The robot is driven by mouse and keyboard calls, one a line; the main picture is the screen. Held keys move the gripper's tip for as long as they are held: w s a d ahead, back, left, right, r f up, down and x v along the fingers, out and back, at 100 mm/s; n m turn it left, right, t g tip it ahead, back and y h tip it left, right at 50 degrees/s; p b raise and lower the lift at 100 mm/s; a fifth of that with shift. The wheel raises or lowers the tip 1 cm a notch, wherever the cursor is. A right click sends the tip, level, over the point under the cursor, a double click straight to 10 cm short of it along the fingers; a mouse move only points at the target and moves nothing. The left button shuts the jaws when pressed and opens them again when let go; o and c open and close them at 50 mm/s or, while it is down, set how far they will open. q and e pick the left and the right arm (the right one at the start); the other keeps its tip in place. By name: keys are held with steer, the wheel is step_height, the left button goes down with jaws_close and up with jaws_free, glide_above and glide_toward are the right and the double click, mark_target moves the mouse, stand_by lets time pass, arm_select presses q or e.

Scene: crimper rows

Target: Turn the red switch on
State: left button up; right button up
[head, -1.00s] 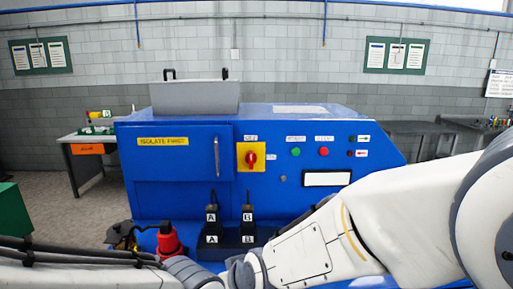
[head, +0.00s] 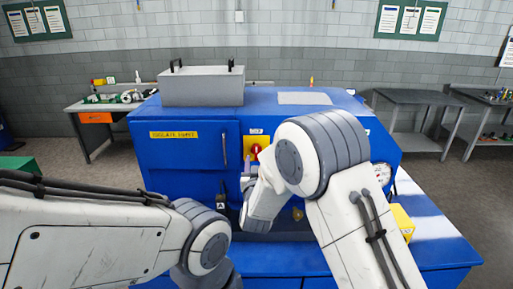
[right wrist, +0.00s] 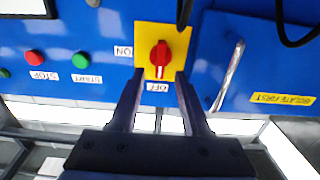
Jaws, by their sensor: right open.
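The red switch (right wrist: 160,54) is a rotary knob on a yellow plate (right wrist: 183,35) on the blue machine. In the right wrist view, which is upside down, its pale mark points to the OFF label (right wrist: 156,87); the ON label (right wrist: 123,51) is at the side.
Green start (right wrist: 80,60) and red stop (right wrist: 34,57) buttons are beside the switch. A door handle (right wrist: 227,76) sticks out on the other side. A grey box (head: 201,86) stands on the machine.

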mark_target(257, 153)
steer(key=w+p, duration=0.1)
steer(key=w, duration=0.3)
steer(key=shift+r+p, duration=0.15)
steer(key=shift+p, duration=0.2)
steer(key=shift+w, duration=0.5)
jaws_close()
